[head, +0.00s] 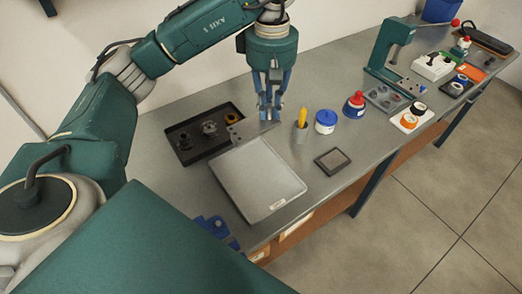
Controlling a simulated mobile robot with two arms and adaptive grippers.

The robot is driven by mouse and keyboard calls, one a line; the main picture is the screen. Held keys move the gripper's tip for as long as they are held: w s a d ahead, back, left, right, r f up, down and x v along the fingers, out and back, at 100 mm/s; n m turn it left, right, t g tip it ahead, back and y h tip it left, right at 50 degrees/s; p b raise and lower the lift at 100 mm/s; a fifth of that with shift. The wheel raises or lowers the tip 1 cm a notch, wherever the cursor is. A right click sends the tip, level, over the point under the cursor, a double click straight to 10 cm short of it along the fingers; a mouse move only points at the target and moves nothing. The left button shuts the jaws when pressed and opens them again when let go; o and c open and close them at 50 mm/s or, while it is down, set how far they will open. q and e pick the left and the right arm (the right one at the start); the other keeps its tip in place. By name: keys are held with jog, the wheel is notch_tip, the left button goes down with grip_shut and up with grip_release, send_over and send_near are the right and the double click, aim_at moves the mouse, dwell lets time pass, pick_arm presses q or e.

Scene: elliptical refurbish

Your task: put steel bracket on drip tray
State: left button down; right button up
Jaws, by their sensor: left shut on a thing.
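My left gripper (268,116) points down over the back of the bench. It is shut on the steel bracket (241,131), a flat grey piece reaching left from the fingertips. The bracket is above or at the gap between a black tray and a grey tray; I cannot tell whether it touches either. My right gripper is not in view.
The light grey tray (257,178) lies in front of the gripper. A cup with a yellow tool (301,131), a blue-lidded jar (325,122) and a red-capped bottle (355,105) stand to the right. A dark square pad (332,161) lies near the front edge.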

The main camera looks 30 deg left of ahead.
aim_at(270, 128)
pick_arm(q)
notch_tip(270, 128, down, 18)
jog(key=p, duration=0.4)
jog(key=shift+d+f, duration=0.15)
jog(key=shift+f, duration=0.3)
jog(key=c, duration=1.7)
grip_release()
jog(key=shift+o, duration=0.2)
jog(key=shift+s, duration=0.1)
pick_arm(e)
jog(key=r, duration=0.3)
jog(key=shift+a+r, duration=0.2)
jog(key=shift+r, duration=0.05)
pick_arm(q)
jog(key=shift+r, duration=0.25)
notch_tip(270, 128, up, 11)
jog(key=b, duration=0.4)
jog(key=shift+b, duration=0.4)
jog(key=shift+r, duration=0.4)
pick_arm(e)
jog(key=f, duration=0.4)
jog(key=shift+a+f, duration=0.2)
